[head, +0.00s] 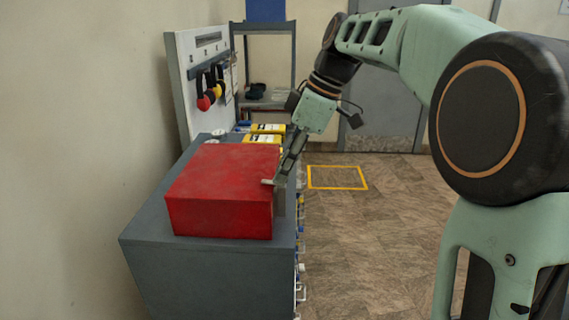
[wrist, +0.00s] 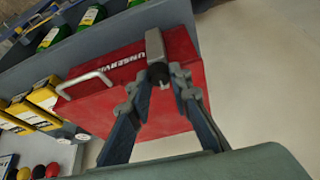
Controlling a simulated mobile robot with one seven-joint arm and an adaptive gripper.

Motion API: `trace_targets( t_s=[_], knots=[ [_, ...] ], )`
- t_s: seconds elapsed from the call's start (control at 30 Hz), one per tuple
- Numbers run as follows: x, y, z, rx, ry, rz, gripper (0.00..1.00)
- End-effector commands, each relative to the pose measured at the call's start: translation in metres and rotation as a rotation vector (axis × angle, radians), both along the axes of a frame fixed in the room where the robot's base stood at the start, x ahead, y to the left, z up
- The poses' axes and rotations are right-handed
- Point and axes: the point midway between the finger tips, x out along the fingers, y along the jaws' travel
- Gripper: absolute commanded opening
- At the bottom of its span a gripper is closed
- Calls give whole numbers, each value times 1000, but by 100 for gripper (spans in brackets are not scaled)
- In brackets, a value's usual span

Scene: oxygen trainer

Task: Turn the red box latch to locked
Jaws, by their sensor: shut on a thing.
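The red box (head: 222,190) sits on the grey cabinet top (head: 148,232). In the wrist view, the labelled face of the red box (wrist: 110,105) shows behind my fingers. A grey bar-shaped latch (wrist: 154,46) stands on that face, its long side running up the picture, with a dark part at its lower end. My gripper (wrist: 161,88) is shut on the latch at that lower end. In the head view, my gripper (head: 277,181) reaches down to the box's right side, where the arm and box hide most of the latch. I cannot read any locked or unlocked mark.
A metal handle (wrist: 84,82) sticks out of the labelled face, left of the latch. Yellow boxes (head: 263,135) stand behind the red box on the cabinet. A board with hanging coloured items (head: 205,88) stands farther back. The floor (head: 375,215) to the right is open.

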Motion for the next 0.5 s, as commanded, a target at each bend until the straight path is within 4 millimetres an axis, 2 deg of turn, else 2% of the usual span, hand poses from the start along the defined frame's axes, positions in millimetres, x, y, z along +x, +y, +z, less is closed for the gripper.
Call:
trace_targets(
  t_s=[0.5],
  knots=[
    [1, 0, 1, -1, -5, 108, 0]
  ],
)
